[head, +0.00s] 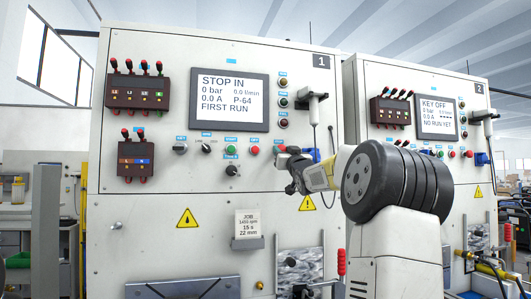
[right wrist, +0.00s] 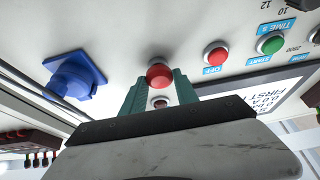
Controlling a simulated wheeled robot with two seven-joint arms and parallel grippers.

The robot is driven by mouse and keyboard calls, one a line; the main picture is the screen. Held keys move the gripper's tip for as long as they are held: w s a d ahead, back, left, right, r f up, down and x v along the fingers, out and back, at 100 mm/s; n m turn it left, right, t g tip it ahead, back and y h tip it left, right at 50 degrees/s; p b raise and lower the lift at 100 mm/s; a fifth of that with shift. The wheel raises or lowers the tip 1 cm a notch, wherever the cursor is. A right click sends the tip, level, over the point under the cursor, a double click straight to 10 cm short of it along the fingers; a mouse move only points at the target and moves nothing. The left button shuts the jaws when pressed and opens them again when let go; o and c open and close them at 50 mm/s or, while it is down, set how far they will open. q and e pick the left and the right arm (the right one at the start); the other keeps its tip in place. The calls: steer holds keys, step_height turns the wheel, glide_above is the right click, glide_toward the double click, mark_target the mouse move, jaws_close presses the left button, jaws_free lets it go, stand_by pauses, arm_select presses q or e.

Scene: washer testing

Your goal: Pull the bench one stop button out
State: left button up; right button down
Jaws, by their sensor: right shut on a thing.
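The gripper is shut on the button, close to the panel. In the head view my right gripper (head: 289,160) reaches in from the right and largely covers the stop button. My left gripper is not in view.
A red OFF button (right wrist: 215,54) and a green START button (right wrist: 270,45) are beside the stop button. A blue socket (right wrist: 75,76) lies on its other side. Bench two (head: 372,75) stands at the right, its screen reading KEY OFF. A job card (head: 247,224) hangs below the controls.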

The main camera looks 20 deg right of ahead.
stand_by(0.6)
steer(key=shift+s+a, duration=0.1)
steer(key=shift+s, duration=0.4)
steer(key=shift+f, duration=0.1)
steer(key=c, duration=1)
jaws_free()
steer(key=shift+s, duration=0.1)
steer(key=shift+o, duration=0.2)
steer(key=v, duration=0.7)
steer(key=shift+s, duration=0.4)
steer(key=shift+a+f, duration=0.1)
